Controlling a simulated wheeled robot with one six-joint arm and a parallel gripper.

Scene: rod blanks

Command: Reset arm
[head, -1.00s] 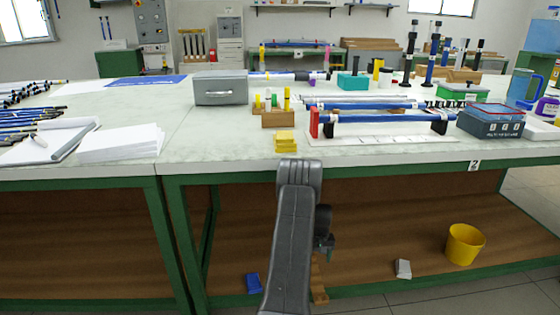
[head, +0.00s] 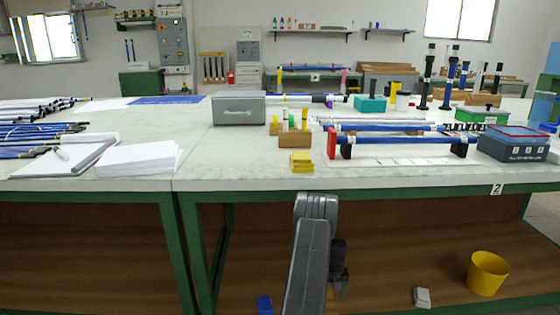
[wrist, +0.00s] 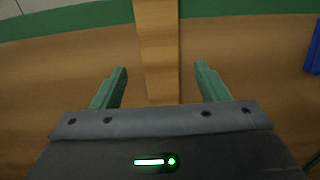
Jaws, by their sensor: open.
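My arm shows in the head view as a grey link in front of the workbench (head: 240,187). My gripper (wrist: 160,82) shows in the wrist view with its two green fingers apart and nothing between them touching either one. Below and ahead of the fingers lies the brown lower shelf (wrist: 60,75), crossed by a lighter wooden strip (wrist: 157,40). In the head view the gripper end is mostly hidden behind my arm, under the bench's front edge.
On the bench are yellow blocks (head: 301,162), a grey box (head: 238,108), a blue rod on a stand (head: 400,142), a dark blue case (head: 514,147) and papers (head: 125,158). A yellow bucket (head: 487,273), a white block (head: 422,298) and a blue block (head: 264,305) are on the lower shelf.

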